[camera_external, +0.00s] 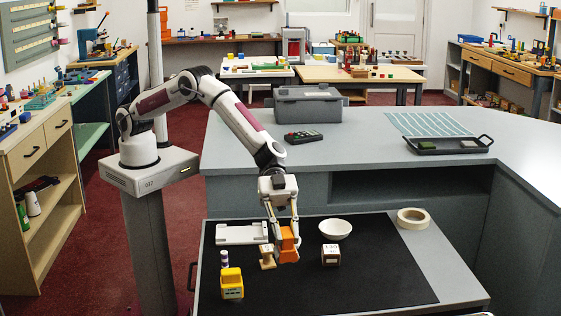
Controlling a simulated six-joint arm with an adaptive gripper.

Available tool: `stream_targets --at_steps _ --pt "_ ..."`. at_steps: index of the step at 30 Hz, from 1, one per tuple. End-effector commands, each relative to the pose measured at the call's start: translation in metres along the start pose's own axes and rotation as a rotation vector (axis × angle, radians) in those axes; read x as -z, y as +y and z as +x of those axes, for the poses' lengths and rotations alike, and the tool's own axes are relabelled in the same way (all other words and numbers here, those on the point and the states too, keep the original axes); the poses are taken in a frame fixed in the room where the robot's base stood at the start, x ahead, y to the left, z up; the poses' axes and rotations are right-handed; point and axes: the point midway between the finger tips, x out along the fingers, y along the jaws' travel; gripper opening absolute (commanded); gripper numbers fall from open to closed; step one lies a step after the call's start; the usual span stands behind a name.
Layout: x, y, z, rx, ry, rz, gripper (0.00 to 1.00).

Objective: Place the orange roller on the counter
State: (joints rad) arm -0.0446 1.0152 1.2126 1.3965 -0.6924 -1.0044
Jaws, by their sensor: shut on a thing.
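The orange roller (289,245) is between the fingers of my gripper (285,234), which points down and is shut on it. The fingers partly cover the roller. It is over the black mat (375,270) on the lower front table, and I cannot tell whether its lower end touches the mat. The grey counter (355,140) stands higher, behind this table, and bends toward the right front.
Close around my gripper are a small beige object (267,259), a white bowl (335,229), a small box (331,255), a white tray (242,234) and a yellow container (232,284). The counter bears a grey case (307,106), a remote-like device (303,137) and a black tray (447,147).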

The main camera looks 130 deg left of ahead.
Motion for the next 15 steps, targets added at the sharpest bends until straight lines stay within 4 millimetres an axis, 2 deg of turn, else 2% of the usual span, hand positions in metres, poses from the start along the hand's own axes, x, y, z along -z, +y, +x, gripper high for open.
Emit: stream_targets --at_steps 15 --pt "-0.003 0.006 -0.041 0.135 0.0 -0.057 0.0"
